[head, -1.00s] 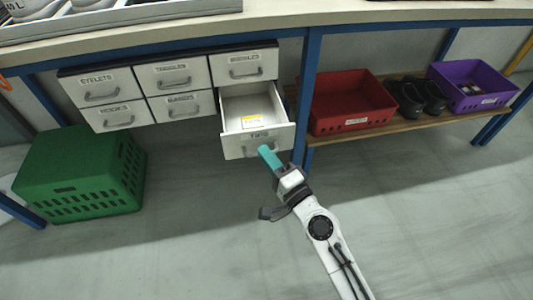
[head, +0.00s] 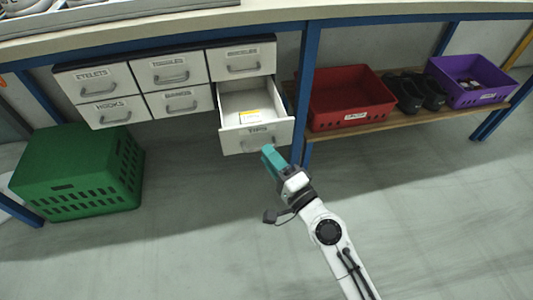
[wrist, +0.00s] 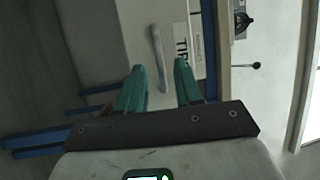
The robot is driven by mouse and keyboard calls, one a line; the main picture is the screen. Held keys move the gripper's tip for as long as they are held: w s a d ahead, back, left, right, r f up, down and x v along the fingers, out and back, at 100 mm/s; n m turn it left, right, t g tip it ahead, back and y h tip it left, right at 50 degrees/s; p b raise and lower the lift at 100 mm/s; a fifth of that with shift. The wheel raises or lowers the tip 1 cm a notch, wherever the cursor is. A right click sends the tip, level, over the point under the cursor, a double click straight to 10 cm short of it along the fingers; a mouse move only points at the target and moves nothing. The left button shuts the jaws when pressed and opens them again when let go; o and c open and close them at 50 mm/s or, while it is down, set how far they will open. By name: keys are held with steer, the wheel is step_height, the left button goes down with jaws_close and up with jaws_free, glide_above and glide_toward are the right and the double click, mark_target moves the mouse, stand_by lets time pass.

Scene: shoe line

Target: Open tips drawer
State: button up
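The tips drawer (head: 230,143) is pulled out from the lower right of the drawer unit, and its inside shows. A small white card with a yellow mark (head: 250,117) lies in it. My gripper (head: 268,151) is just in front of the drawer's lower right front, its teal fingers pointing at it. In the wrist view, the fingers (wrist: 160,66) are apart, with nothing clamped between them. The drawer's bar handle (wrist: 157,50) shows beyond and between the fingertips, beside the partly cut-off label (wrist: 181,45). Whether a finger touches the handle I cannot tell.
The other drawers, such as the buckles-side upper right one (head: 242,61), are shut. A green crate (head: 95,200) stands on the floor at left. A red bin (head: 345,122), dark shoes (head: 408,95) and a purple bin (head: 487,97) sit on the right shelf. The floor in front is clear.

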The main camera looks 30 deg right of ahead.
steer(key=s+f+b, duration=0.1)
steer(key=s+b, duration=0.2)
steer(key=s, duration=0.5)
steer(key=shift+s+d+f, duration=0.25)
steer(key=shift+s+d, duration=0.05)
steer(key=shift+d, duration=0.05)
steer(key=s+a+f+n+g+y, duration=0.2)
steer(key=s+a+f+n+g, duration=0.1)
steer(key=f+n+g, duration=0.3)
steer(key=s+a+f+n+g+y, duration=0.2)
steer(key=f+n+g, duration=0.25)
steer(key=n, duration=0.25)
steer(key=s+d+f+n+g+h, duration=0.1)
steer(key=s+d+f+g+h, duration=0.25)
steer(key=s, duration=0.35)
steer(key=s+d+f+n+g+h, duration=0.2)
steer(key=s+d+g+h, duration=0.1)
steer(key=s+d+g, duration=0.25)
step_height(320, 180, up, 33)
steer(key=s+p, duration=0.1)
steer(key=p, duration=3.2)
steer(key=shift+r+t, duration=0.15)
steer(key=shift+t, duration=0.2)
